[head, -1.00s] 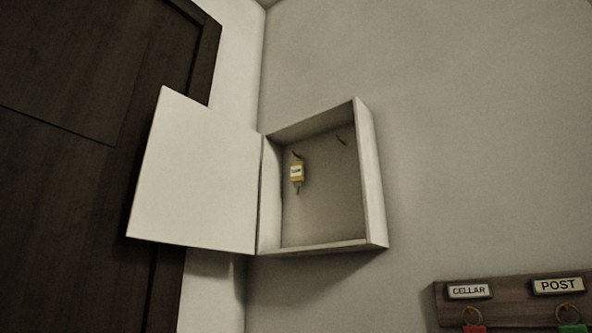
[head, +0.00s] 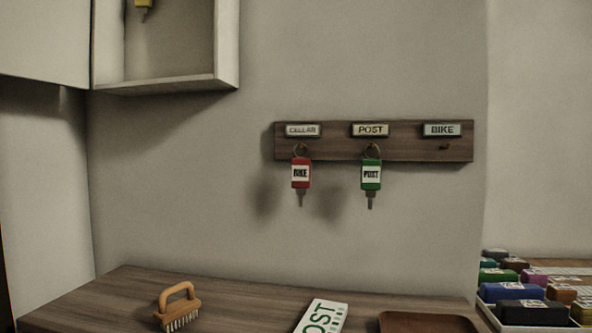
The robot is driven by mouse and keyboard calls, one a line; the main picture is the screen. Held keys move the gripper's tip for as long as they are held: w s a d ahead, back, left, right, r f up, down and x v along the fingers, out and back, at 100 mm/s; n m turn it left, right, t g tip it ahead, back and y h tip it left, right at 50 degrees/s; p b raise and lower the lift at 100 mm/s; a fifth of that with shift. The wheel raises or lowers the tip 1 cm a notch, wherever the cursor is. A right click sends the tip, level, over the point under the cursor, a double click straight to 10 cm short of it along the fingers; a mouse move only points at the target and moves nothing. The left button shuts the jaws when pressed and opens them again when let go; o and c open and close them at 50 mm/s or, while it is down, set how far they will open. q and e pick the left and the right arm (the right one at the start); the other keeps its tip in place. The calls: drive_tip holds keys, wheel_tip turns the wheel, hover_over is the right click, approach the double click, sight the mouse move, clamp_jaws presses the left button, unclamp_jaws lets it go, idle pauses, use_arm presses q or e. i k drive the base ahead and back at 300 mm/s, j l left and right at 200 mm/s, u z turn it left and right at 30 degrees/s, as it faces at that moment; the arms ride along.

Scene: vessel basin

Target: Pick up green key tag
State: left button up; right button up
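The green key tag (head: 371,175), with a white label reading POST and a key below it, hangs from the hook under the POST plate (head: 370,130) on a wooden key rack (head: 408,153). A red key tag (head: 301,173) labelled BIKE hangs to its left, under the CELLAR plate (head: 303,130). The hook under the BIKE plate (head: 442,130) is empty. Neither of my grippers shows in the head view.
An open white wall cabinet (head: 228,50) with a yellow tag (head: 143,5) is at upper left. A white crate (head: 490,312) of colored blocks stands at right.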

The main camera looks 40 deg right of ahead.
sight(371, 168)
drive_tip(key=z, duration=1.65)
